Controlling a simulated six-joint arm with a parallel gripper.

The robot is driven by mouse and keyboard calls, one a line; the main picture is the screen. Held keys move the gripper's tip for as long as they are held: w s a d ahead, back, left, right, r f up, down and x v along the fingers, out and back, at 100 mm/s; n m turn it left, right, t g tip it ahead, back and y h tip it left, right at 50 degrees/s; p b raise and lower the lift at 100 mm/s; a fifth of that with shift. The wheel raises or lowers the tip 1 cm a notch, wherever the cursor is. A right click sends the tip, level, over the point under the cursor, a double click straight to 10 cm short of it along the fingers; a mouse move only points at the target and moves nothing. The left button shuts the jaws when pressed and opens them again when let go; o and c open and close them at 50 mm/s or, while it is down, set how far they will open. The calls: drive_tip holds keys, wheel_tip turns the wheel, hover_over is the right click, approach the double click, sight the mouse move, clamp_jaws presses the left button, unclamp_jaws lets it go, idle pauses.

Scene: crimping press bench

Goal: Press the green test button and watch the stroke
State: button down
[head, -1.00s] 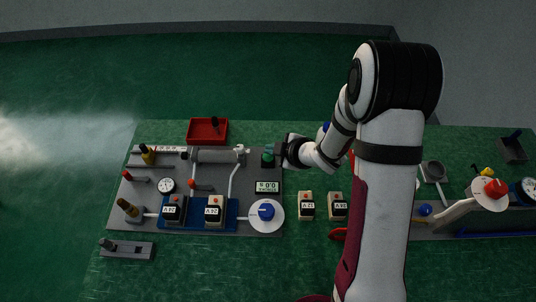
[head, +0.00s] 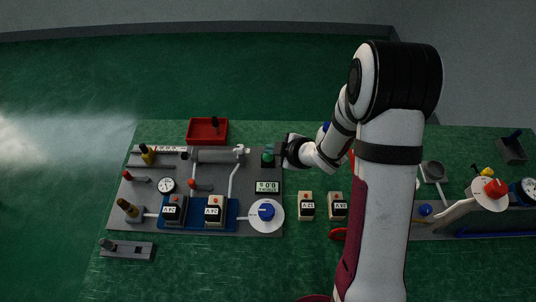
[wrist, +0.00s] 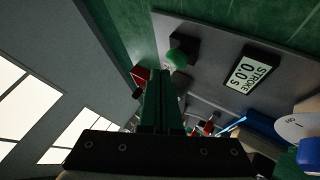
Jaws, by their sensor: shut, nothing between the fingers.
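The green test button (head: 268,153) sits on a dark box at the back right corner of the grey press panel (head: 190,226). In the wrist view the green button (wrist: 177,57) is plain, just beyond my fingertips. The stroke display (head: 267,187) is in front of the button; in the wrist view the display (wrist: 251,72) reads STROKE 0.0 S. My gripper (head: 281,152) is right beside the button, at its right in the head view. Its fingers (wrist: 162,72) are shut and empty. Contact with the button cannot be told. A grey cylinder (head: 216,156) lies left of the button.
A red tray (head: 208,131) stands behind the panel. Two boxy modules (head: 214,211) sit on a blue base, beside a white disc with a blue knob (head: 267,210). Two more modules (head: 306,206) stand right of the panel. My arm hides part of the bench.

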drive_tip(key=shift+f, duration=0.1)
drive_tip(key=shift+f, duration=0.35)
